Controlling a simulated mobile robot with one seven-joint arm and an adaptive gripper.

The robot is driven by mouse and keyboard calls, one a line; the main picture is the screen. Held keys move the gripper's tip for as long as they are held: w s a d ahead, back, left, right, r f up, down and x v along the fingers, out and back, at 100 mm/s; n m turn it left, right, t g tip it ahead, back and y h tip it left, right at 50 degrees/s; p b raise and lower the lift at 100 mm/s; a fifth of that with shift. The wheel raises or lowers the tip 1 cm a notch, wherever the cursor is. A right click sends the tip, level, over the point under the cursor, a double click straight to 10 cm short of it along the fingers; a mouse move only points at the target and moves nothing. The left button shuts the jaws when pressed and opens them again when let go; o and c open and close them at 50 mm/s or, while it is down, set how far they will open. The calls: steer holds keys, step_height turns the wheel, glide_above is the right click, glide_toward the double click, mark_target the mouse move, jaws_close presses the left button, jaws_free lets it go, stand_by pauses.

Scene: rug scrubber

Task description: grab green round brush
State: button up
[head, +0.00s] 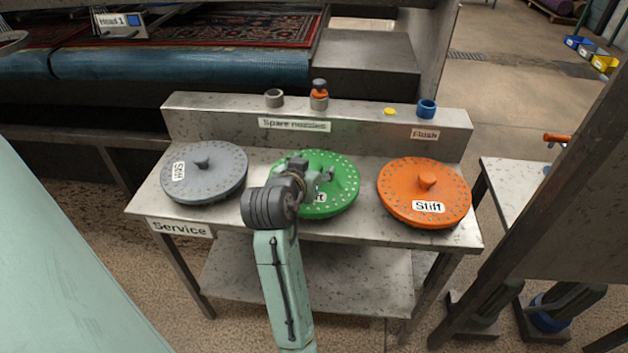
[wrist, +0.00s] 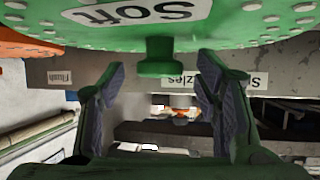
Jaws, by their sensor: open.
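The green round brush (head: 343,195) lies flat in the middle of the service table, between a grey and an orange brush. My gripper (head: 325,175) is above it, and my arm covers its left part and much of its label. In the wrist view, which is upside down, the green brush (wrist: 225,38) fills the top, with its "Soft" label and a short green knob (wrist: 155,58). My gripper (wrist: 160,70) is open, with one finger on each side of the knob's line. Gaps show between knob and fingers. I cannot tell how far the fingertips reach along the knob.
The grey brush (head: 203,178) is on the left and the orange "Stiff" brush (head: 425,200) on the right of the service table (head: 270,234). A dark post stands at the right.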

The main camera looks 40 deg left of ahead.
jaws_close()
stand_by(0.8)
steer(key=shift+r, duration=0.15)
stand_by(0.3)
